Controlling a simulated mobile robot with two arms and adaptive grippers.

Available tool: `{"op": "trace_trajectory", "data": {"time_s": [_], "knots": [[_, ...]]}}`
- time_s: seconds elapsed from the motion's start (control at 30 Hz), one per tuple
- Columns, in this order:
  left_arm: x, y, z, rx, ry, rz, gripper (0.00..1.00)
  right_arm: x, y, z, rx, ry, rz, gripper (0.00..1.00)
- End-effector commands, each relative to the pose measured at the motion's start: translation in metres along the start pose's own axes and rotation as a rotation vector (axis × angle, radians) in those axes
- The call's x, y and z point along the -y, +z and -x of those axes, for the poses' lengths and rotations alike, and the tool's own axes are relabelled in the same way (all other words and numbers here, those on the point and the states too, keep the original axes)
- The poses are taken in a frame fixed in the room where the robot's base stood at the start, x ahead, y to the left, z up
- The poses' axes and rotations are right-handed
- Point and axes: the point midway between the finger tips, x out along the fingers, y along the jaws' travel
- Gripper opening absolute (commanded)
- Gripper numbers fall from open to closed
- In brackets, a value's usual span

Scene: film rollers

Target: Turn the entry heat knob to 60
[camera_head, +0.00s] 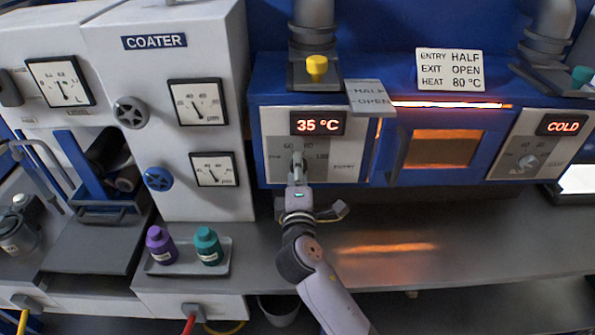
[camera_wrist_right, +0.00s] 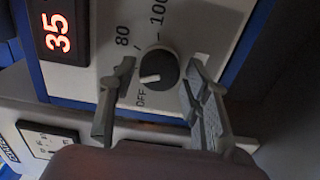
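The entry heat knob (camera_wrist_right: 158,70) is a round dark dial with a white pointer mark, on the pale entry panel (camera_head: 345,172). My right gripper (camera_head: 297,168) is at this knob and mostly covers it in the head view. In the right wrist view the fingers of my right gripper (camera_wrist_right: 160,80) are open, one on each side of the knob, with visible gaps. The pointer mark faces the left finger, between the OFF and 80 labels; the 60 label is hidden there. The entry display (camera_head: 318,123) reads 35 °C. My left gripper is not in view.
A sign (camera_head: 449,70) reads entry half, exit open, heat 80 °C. The exit panel's display (camera_head: 562,125) reads COLD. A tray (camera_head: 188,269) with purple and teal bottles stands left. The counter right of my arm is clear.

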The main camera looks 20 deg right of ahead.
Motion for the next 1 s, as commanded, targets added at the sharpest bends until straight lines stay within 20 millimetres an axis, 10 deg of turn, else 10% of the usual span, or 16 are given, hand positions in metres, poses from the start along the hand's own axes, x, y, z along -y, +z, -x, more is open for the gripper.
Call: {"op": "trace_trajectory", "data": {"time_s": [0.47,1.0], "knots": [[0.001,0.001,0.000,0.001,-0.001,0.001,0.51,0.000,0.000,0.004,-0.001,0.002,0.001,0.54],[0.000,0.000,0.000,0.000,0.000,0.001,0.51,0.001,0.000,0.102,-0.001,-0.002,0.000,0.54]]}}
